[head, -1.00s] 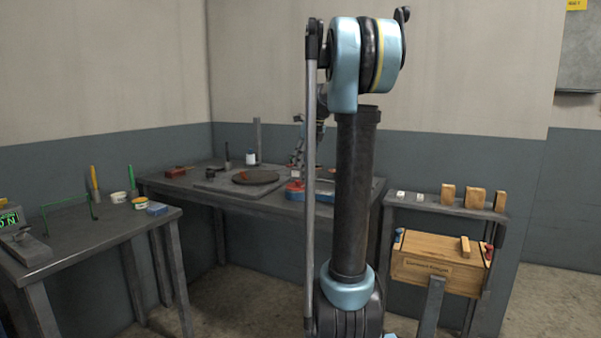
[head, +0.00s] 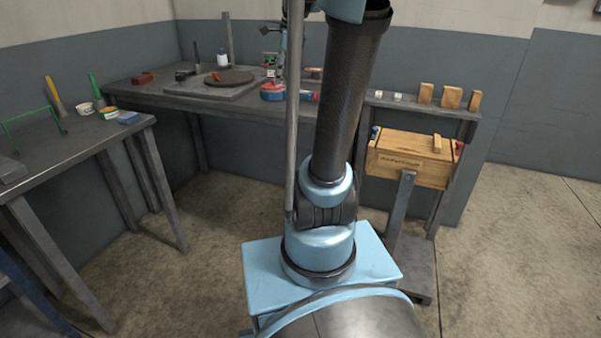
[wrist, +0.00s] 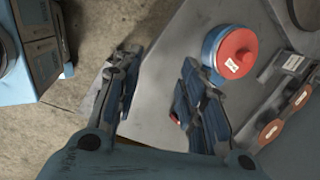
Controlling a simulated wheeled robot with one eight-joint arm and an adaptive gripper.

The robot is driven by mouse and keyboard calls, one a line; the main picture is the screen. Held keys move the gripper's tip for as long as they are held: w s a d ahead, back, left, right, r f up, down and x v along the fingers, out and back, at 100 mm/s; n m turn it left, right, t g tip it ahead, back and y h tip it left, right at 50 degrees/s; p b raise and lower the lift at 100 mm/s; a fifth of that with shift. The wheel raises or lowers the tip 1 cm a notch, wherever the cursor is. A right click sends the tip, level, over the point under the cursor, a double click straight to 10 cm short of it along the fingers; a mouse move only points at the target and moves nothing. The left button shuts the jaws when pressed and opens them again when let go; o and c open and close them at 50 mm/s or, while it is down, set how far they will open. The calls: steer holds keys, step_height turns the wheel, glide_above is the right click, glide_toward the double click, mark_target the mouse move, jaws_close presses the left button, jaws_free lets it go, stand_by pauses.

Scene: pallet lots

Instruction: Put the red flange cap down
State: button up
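A red flange cap (wrist: 236,52) with a small white label sits on top of a blue round body (wrist: 213,42) on the grey bench in the wrist view. The blue and red piece also shows in the head view (head: 272,92), beside my arm on the bench. My gripper (wrist: 160,62) is open, with a clear gap between its fingers and nothing held. My arm hides part of the bench in the head view.
Orange-red discs (wrist: 271,131) lie in a grey holder at the wrist view's right. A dark round plate (head: 230,77) lies on the bench. A wooden crate (head: 408,160) stands at right below a shelf of blocks. A side table (head: 80,150) stands at left. Floor between is clear.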

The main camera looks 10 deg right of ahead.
steer(key=s+f+n+g+h, duration=0.1)
steer(key=s+f+n, duration=1.9)
steer(key=s+f, duration=0.3)
steer(key=s, duration=0.3)
steer(key=shift+h, duration=0.3)
steer(key=shift+a, duration=0.1)
